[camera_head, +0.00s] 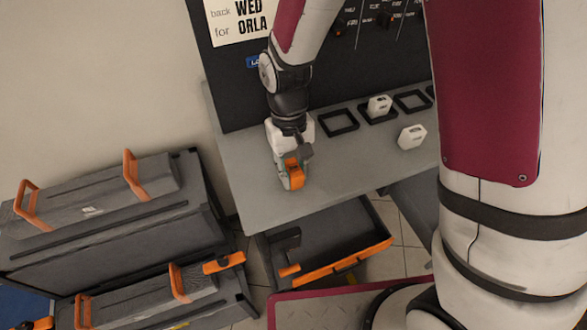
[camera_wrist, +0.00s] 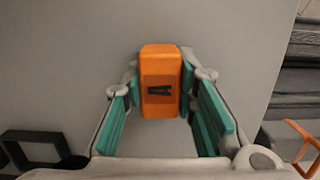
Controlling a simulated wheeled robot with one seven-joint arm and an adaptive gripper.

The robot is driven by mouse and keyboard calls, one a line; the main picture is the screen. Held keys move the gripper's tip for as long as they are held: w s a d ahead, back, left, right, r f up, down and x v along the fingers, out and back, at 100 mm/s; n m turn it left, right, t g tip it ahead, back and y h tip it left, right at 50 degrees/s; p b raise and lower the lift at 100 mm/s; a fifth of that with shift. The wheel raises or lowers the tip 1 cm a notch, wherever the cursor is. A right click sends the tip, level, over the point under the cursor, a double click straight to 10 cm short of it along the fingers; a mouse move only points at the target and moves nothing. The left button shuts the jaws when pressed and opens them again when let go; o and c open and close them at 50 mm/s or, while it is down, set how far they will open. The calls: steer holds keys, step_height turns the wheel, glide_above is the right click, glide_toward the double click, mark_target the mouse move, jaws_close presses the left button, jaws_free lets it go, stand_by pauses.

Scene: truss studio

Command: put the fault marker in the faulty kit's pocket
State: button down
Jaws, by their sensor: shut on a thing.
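My gripper (camera_head: 291,182) is shut on an orange block (camera_head: 295,172), at the left part of the grey table. In the wrist view the orange block (camera_wrist: 160,92) sits between the teal-lined fingers of my gripper (camera_wrist: 160,75). I cannot tell whether the block touches the table. Grey cases with orange handles stand at the lower left, an upper one (camera_head: 110,195) and a lower one (camera_head: 145,303). I cannot tell which is the faulty kit, and no pocket is clearly identifiable.
On the table (camera_head: 240,150), black square frames (camera_head: 338,122) line the back. One white block (camera_head: 379,105) is in a frame; another (camera_head: 411,137) is on bare table. A dark board with a note (camera_head: 240,22) rises behind. A grey tray (camera_head: 345,232) with an orange edge is below.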

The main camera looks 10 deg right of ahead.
steer(key=shift+f, duration=0.15)
steer(key=c, duration=1.3)
jaws_free()
